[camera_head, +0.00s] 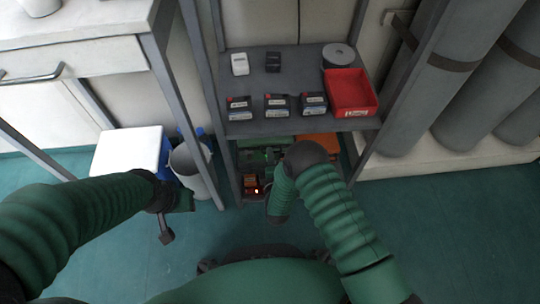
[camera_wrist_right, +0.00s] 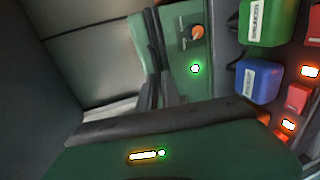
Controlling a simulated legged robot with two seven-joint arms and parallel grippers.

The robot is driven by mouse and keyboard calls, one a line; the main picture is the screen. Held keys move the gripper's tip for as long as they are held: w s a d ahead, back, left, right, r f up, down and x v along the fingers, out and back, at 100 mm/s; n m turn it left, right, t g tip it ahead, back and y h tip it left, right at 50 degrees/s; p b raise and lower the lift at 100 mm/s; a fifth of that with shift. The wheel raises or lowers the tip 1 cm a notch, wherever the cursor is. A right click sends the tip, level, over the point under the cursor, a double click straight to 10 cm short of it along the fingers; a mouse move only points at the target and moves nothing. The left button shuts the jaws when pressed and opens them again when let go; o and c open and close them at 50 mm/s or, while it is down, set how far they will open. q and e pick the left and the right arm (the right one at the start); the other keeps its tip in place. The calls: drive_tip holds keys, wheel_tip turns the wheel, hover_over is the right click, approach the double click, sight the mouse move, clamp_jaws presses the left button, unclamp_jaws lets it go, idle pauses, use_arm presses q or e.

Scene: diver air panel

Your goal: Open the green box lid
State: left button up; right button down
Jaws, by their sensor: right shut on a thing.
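The green box (camera_head: 258,150) sits on the lower shelf, partly hidden by my right arm. In the right wrist view a green panel with an orange knob (camera_wrist_right: 197,32) and a small lit lamp shows behind the grey fingers of my right gripper (camera_wrist_right: 162,85). A green surface with a dark edge, which looks like the green box lid (camera_wrist_right: 95,160), fills the bottom of that view. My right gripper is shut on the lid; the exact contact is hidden. The lid's angle is unclear. My left gripper (camera_head: 168,222) hangs over the floor, away from the box; its jaws are too small to judge.
The upper shelf (camera_head: 300,88) holds several dark boxes, a grey roll and a red tray (camera_head: 351,91) above my right arm. An orange case (camera_head: 318,143) is beside the green box. Grey posts frame the shelves. A bin (camera_head: 194,170) stands left; grey cylinders stand right.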

drive_tip(key=shift+s+f, duration=0.15)
drive_tip(key=shift+f, duration=0.05)
idle(0.3)
drive_tip(key=r+g+p, duration=0.1)
drive_tip(key=r+p, duration=0.1)
drive_tip(key=p, duration=0.1)
drive_tip(key=w+r+g+p, duration=0.1)
drive_tip(key=r+p, duration=0.2)
drive_tip(key=p, duration=0.1)
drive_tip(key=r+g+p, duration=0.1)
drive_tip(key=r+p, duration=0.2)
drive_tip(key=p, duration=0.1)
drive_tip(key=shift+w, duration=0.35)
drive_tip(key=w+r+p, duration=0.3)
drive_tip(key=r, duration=0.2)
drive_tip(key=shift+w, duration=0.35)
drive_tip(key=c, duration=1.5)
unclamp_jaws()
drive_tip(key=shift+f, duration=0.1)
drive_tip(key=shift+c, duration=0.2)
